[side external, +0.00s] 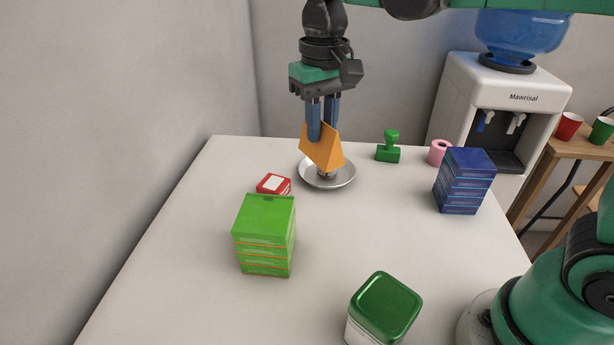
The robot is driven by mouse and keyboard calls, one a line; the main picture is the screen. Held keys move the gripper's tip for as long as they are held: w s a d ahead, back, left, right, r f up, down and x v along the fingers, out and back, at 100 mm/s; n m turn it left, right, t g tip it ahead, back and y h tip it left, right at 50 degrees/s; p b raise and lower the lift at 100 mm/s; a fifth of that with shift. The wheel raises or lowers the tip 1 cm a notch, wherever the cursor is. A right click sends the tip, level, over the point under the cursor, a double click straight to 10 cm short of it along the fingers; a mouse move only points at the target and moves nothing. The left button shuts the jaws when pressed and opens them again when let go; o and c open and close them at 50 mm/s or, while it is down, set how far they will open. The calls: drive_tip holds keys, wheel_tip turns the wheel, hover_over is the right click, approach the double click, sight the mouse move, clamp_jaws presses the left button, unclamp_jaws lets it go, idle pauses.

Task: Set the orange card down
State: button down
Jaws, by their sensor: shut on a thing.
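The orange card (319,149) hangs tilted between the fingers of my gripper (322,135), at the far part of the white table. My gripper is shut on the card and points down. The card is in front of a round silver dish (341,182) in the picture, overlapping its left part. I cannot tell whether the card's lower corner touches the dish or is just above it. The fingers hide part of the card's upper edge.
A red box (274,184) and a green box stack (264,235) stand left. A green stamp (388,148), pink roll (438,153) and blue box stack (465,181) stand right. A green-lidded tin (385,306) is near the front. The table's (343,235) middle is clear.

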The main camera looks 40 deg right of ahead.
drive_tip(key=s+a+r+m, duration=0.2)
drive_tip(key=s+a+m, duration=0.1)
drive_tip(key=s+a, duration=0.3)
drive_tip(key=s+a+r+m, duration=0.2)
drive_tip(key=s+a, duration=0.3)
drive_tip(key=a, duration=0.5)
drive_tip(key=shift+s+a+m, duration=0.25)
drive_tip(key=shift+s+m, duration=0.15)
drive_tip(key=shift+m, duration=0.1)
drive_tip(key=shift+f, duration=0.2)
wheel_tip(320, 180, down, 19)
drive_tip(key=shift+f, duration=0.2)
drive_tip(key=c, duration=0.7)
unclamp_jaws()
drive_tip(key=shift+f, duration=0.1)
